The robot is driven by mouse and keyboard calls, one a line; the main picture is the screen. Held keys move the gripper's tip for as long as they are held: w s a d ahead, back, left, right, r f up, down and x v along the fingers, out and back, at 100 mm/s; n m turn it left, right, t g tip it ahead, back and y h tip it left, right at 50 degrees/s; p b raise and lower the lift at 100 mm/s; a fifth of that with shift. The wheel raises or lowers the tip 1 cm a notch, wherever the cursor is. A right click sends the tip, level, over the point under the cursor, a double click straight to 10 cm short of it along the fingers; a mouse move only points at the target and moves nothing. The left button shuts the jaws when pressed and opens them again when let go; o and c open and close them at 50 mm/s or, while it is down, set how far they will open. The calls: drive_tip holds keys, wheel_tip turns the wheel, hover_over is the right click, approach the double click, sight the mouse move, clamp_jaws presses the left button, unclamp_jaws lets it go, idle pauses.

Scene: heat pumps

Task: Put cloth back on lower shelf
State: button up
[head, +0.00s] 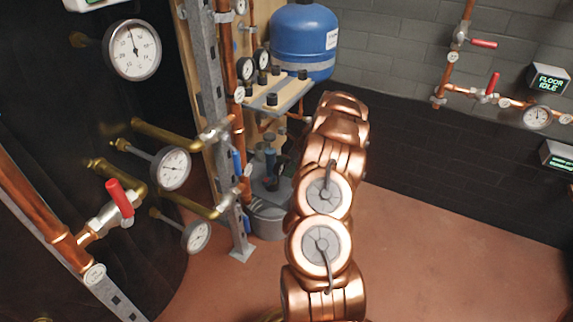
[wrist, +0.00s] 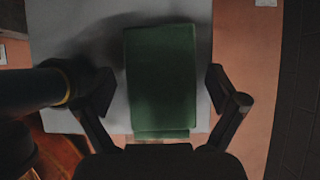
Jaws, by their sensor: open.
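A folded dark green cloth (wrist: 160,75) lies flat over a pale grey shelf surface (wrist: 70,30) in the wrist view. My gripper (wrist: 160,80) is open, with one finger to the left of the cloth and one to the right. Gaps show between the fingers and the cloth's sides. How high the fingers are above the surface is unclear. In the head view my copper arm reaches toward the shelf unit and hides my gripper. I cannot make out the cloth there.
A dark cylinder (wrist: 30,90) stands close to the left finger. The upper shelf (head: 283,92) holds small black-capped items. A blue tank (head: 300,42) stands behind. A grey metal post (head: 212,110) with pipes and gauges is left of my arm. The floor (head: 450,260) at right is clear.

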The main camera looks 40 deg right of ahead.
drive_tip(key=p+v, duration=0.4)
drive_tip(key=v, duration=0.8)
drive_tip(key=shift+r, duration=0.15)
